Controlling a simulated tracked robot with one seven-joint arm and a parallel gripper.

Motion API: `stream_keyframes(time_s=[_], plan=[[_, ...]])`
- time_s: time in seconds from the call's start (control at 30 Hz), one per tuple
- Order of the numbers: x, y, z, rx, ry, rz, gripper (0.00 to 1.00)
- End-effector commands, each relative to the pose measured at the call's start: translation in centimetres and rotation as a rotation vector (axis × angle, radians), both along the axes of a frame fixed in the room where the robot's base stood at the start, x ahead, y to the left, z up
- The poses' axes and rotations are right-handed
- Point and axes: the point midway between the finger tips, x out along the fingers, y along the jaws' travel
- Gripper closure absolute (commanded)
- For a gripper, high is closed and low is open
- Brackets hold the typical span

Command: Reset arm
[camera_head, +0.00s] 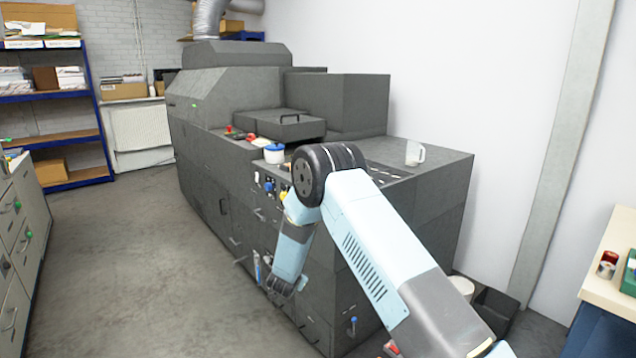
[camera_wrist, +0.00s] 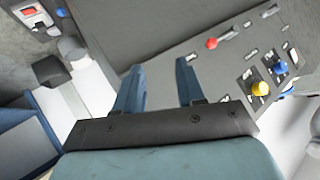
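My arm (camera_head: 375,245) reaches in from the lower right of the head view. It bends at a dark elbow joint in front of the large grey machine (camera_head: 430,195), and the forearm (camera_head: 292,245) slopes down along the machine's front. In the wrist view my gripper (camera_wrist: 157,68) has its two blue fingers apart, with nothing held between them. Behind the fingers is a grey surface of the machine (camera_wrist: 140,28). A red knob (camera_wrist: 211,43), a yellow knob (camera_wrist: 260,88) and a blue knob (camera_wrist: 281,67) show right of the fingers, apart from them.
A white mug (camera_head: 414,154) and a blue-and-white tub (camera_head: 274,153) stand on the machine. A bench (camera_head: 606,275) with a tin (camera_head: 607,264) is at the right. Drawers (camera_head: 22,245) stand at the left edge. The floor (camera_head: 130,270) left of the machine is clear.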

Motion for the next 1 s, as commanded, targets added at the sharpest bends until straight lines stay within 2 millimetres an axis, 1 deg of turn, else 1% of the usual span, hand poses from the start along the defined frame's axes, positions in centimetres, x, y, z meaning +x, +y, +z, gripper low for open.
stream_keyframes(time_s=[0.03,0.1,0.27,0.4,0.47,0.6,0.7,0.77,0.8,1.0], plan=[[0.4,-0.3,2.3,0.014,0.001,0.017,0.61],[0.7,-0.6,4.8,0.029,0.011,0.046,0.61],[0.8,-1.5,10.5,0.058,0.03,0.109,0.61],[0.3,-2.6,15.2,0.076,0.048,0.163,0.61],[-0.1,-3.2,17.3,0.08,0.054,0.186,0.61],[-1.3,-4.6,21.8,0.086,0.071,0.241,0.61],[-2.5,-5.7,24.9,0.087,0.083,0.277,0.61],[-3.3,-6.5,26.6,0.085,0.091,0.3,0.61],[-3.9,-7.0,27.7,0.083,0.097,0.313,0.61],[-7.4,-9.7,32.9,0.065,0.125,0.381,0.61]])
